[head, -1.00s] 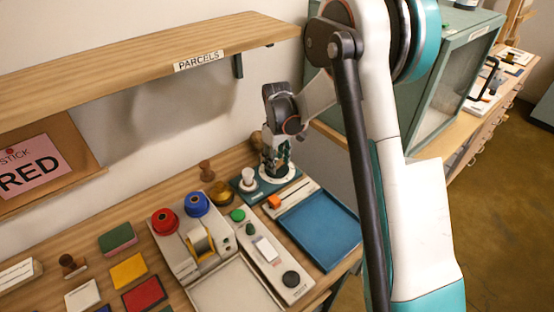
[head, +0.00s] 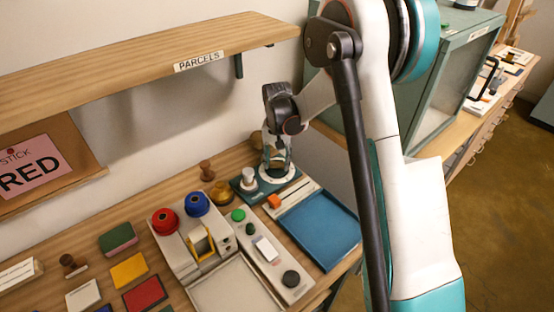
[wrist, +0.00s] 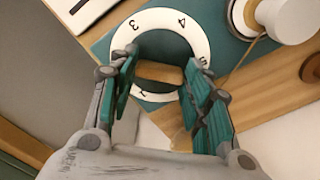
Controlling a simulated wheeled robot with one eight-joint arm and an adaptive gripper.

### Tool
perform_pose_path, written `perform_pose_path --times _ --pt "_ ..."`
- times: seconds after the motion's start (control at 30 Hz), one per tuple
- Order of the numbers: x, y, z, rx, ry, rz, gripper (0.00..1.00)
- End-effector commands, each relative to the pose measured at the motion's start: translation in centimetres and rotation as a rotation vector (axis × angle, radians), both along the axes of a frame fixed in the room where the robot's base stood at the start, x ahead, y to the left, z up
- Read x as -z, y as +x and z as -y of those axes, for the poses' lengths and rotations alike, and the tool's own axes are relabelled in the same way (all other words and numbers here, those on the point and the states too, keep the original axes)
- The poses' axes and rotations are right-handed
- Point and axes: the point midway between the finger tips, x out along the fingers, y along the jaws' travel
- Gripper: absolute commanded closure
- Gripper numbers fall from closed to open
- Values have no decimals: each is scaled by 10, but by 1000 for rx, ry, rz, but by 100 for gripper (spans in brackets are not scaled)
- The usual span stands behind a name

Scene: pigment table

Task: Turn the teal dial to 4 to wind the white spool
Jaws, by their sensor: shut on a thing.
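The teal dial (wrist: 160,50) shows in the wrist view inside a white ring (wrist: 204,45) on a teal plate. The digits 3, 4, 5 and 1 can be read; the rest of the ring is hidden by my fingers. A tan bar (wrist: 160,73) lies across the dial's middle. My gripper (wrist: 158,80) is shut on the dial, one finger on each side. In the head view, my gripper (head: 275,164) points down over the ring (head: 279,181). The white spool (wrist: 288,18) stands beside the dial, with a cord running from it. It also shows in the head view (head: 248,177).
A blue tray (head: 318,229) lies right of the dial, with an orange-tipped slider (head: 274,201) between them. A box with red (head: 164,221) and blue (head: 197,203) knobs stands at left. The parcels shelf (head: 140,68) is above.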

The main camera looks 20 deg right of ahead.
Motion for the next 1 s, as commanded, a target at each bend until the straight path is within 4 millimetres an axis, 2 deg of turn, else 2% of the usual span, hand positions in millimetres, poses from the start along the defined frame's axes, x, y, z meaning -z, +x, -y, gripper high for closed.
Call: perform_pose_path --times 1.0 --pt "0 0 0 965 0 0 79"
